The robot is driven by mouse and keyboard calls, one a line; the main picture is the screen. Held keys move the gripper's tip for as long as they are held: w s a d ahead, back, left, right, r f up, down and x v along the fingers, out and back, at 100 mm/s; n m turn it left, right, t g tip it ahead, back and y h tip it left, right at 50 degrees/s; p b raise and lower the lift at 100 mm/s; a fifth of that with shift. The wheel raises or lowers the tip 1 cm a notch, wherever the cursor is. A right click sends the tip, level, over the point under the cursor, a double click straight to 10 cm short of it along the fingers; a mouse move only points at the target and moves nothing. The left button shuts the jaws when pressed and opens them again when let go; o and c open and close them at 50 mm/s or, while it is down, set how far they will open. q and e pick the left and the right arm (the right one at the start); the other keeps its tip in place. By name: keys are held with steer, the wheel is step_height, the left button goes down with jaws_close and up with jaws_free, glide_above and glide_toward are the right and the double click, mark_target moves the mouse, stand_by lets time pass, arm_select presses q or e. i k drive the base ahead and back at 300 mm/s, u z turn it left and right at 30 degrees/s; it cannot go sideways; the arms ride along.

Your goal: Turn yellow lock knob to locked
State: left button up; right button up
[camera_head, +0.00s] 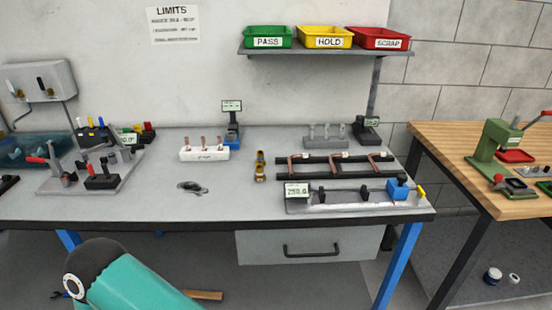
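A small yellow knob (421,191) sits at the right end of a long measuring fixture (350,207) near the front right of the grey table. It is next to a blue block (397,189) on the fixture's rail. The knob is too small to tell whether it is turned to locked. A small display (297,190) with digits stands at the fixture's left end. Part of my teal arm shows at the bottom left, below the table's front edge and far from the knob. Neither gripper is in view.
A black rack (335,173) with copper tubes lies right behind the fixture. Brass parts (260,166), a white holder (204,154) and left-side fixtures (92,172) stand on the table. Green, yellow and red trays sit on a shelf (330,51). The front middle is clear.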

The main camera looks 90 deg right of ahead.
mark_target(421, 194)
steer(key=z, duration=0.2)
steer(key=k, duration=2.2)
steer(key=z, duration=1.55)
steer(key=i, duration=1.25)
steer(key=z, duration=0.05)
